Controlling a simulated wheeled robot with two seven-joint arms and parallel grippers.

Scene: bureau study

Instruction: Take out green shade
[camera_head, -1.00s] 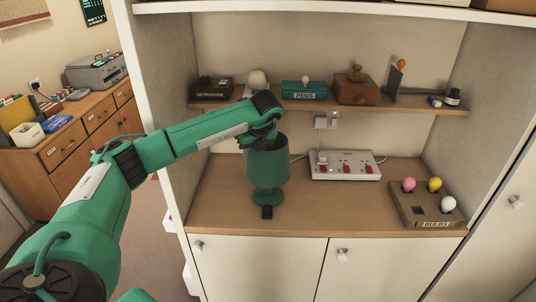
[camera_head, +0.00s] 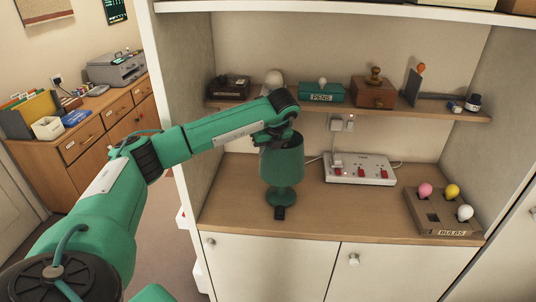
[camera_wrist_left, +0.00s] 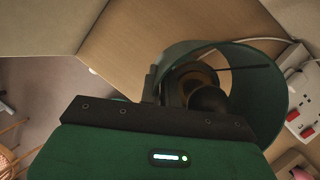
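The green shade (camera_head: 282,166) sits on a green lamp base (camera_head: 281,197) near the front left of the cabinet's wooden counter. My left gripper (camera_head: 280,142) is at the top rim of the shade, reaching in from the left. In the left wrist view, the open-topped shade (camera_wrist_left: 262,95) shows beyond the gripper (camera_wrist_left: 182,92). Dark finger parts are at the shade's near-left rim, and a dark round part overlaps its opening. I cannot tell whether the fingers are closed on the rim. My right gripper is not in view.
A white power strip (camera_head: 360,170) with red switches lies right of the lamp. A bulb tray (camera_head: 443,212) with pink, yellow and white bulbs is at the counter's right. The shelf (camera_head: 350,109) above holds a pens box (camera_head: 320,94) and other items. The cabinet's left wall stands beside my arm.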

